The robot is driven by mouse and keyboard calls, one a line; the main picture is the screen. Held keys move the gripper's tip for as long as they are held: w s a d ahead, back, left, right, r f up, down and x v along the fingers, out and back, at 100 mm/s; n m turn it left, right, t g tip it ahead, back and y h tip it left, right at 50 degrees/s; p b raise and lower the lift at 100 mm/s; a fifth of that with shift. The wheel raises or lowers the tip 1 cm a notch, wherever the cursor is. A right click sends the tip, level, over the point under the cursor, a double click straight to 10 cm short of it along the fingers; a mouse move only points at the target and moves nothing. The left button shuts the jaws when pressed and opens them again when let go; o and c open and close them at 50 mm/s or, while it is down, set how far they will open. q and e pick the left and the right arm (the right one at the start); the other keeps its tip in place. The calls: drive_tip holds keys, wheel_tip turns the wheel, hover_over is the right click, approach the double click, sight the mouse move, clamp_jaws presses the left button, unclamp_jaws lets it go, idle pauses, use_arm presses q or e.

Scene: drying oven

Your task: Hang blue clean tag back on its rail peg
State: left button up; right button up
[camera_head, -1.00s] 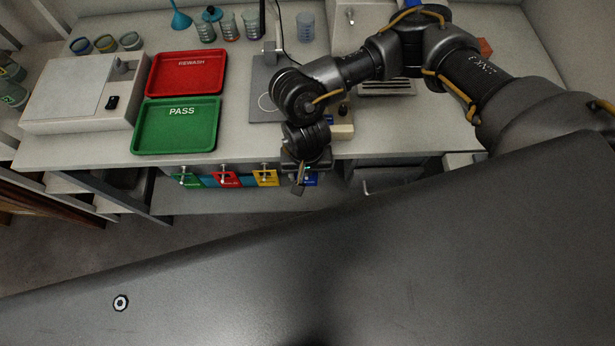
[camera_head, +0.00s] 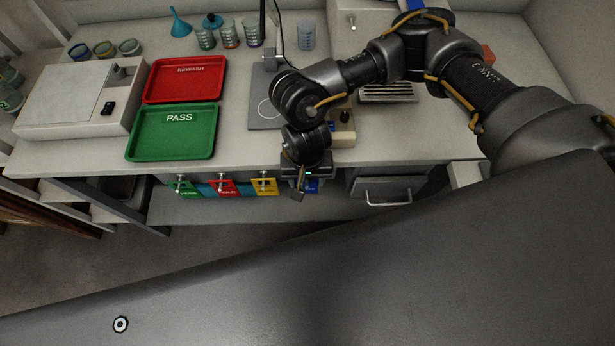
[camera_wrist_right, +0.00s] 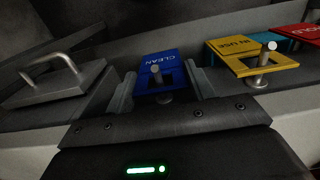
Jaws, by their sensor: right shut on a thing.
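The blue tag marked CLEAN (camera_wrist_right: 158,66) sits between the two fingers of my right gripper (camera_wrist_right: 160,90) in the right wrist view. The gripper is shut on it. A peg with a pale round knob (camera_wrist_right: 155,69) shows at the tag's cut-out; the tag looks to be around the peg, but I cannot tell whether it rests on it. My left gripper is not in view.
A yellow tag (camera_head: 264,187), a red tag (camera_head: 222,188) and a green tag (camera_head: 187,190) hang along the rail to the left. A drawer handle (camera_head: 388,204) is to the right. The green PASS tray (camera_head: 140,147) and red REWASH tray (camera_head: 155,93) lie on the bench.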

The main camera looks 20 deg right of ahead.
drive_tip(key=o, duration=1)
wheel_tip(320, 180, up, 11)
drive_tip(key=shift+f+b, duration=0.1)
drive_tip(key=shift+b, duration=0.5)
